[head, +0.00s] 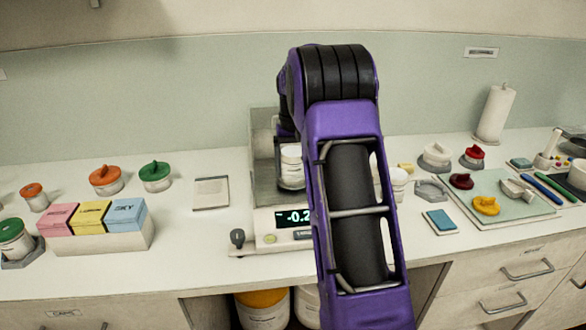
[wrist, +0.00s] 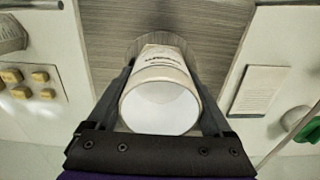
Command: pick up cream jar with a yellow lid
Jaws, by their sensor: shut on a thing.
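My gripper (wrist: 160,78) is shut on a white jar (wrist: 162,106), with one finger along each side. The jar has dark print on its side and a plain white round end toward the wrist camera; no yellow lid shows on it. In the head view a white jar (head: 291,158) shows just left of my arm, above the scale (head: 268,242), and appears to be the held one. My arm hides much of that area. A loose yellow lid (head: 487,206) lies on the pale green mat (head: 530,209) at the right.
Orange-lidded (head: 106,178) and green-lidded (head: 155,175) jars stand at the left, behind a box with pink, yellow and blue sections (head: 100,240). A white jar (head: 398,184) stands right of my arm. A yellow-orange-lidded tub (head: 262,308) sits below the counter. The counter left of the scale has free room.

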